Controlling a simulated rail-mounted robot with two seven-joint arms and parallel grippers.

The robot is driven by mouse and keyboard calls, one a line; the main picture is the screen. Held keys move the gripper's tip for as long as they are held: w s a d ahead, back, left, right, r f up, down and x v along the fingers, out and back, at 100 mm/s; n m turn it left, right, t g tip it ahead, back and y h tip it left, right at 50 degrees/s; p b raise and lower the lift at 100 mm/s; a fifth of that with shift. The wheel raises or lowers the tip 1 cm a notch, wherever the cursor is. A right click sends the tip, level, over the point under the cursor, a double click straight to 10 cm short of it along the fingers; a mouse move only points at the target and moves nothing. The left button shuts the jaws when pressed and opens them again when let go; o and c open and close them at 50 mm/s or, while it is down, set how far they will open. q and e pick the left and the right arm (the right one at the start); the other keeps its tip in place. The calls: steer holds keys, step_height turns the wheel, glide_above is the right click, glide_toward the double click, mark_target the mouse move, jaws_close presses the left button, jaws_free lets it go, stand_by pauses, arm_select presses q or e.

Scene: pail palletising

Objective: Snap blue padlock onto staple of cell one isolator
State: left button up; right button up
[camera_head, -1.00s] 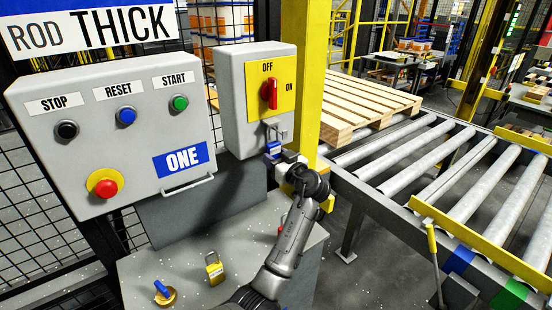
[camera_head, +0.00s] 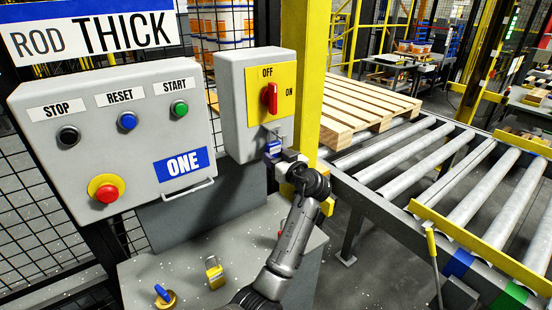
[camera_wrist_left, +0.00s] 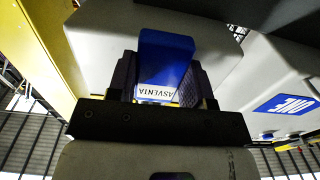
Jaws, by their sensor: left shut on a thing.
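The blue padlock (camera_head: 273,148) is just below the cell one isolator (camera_head: 228,105), a grey box with a yellow plate and a red rotary handle (camera_head: 270,98) beside the OFF and ON marks. My left gripper (camera_head: 280,156) is shut on the padlock's body. In the left wrist view the padlock (camera_wrist_left: 165,62) sits between the dark finger pads, with a white label reading ASVENTA. The staple area (camera_head: 272,133) under the handle is small, and I cannot tell whether the shackle is through it. My right gripper is not in view.
A yellow padlock (camera_head: 214,272) and a blue-topped brass item (camera_head: 164,295) are on the grey ledge (camera_head: 190,255). The control box marked ONE (camera_head: 115,140) is left of the isolator. A yellow post (camera_head: 312,80) and roller conveyor (camera_head: 430,180) are to the right.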

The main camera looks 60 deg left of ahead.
arm_select(q)
steer(key=shift+f+b, duration=0.35)
steer(key=shift+b, duration=0.05)
steer(key=shift+f, duration=0.25)
steer(key=o, duration=0.8)
steer(key=shift+f, duration=0.1)
steer(key=o, duration=0.4)
steer(key=shift+c, duration=0.2)
steer(key=w+d, duration=0.1)
steer(key=d, duration=1.2)
steer(key=shift+w+d+p, duration=0.15)
steer(key=shift+d+p, duration=0.2)
steer(key=shift+p, duration=0.05)
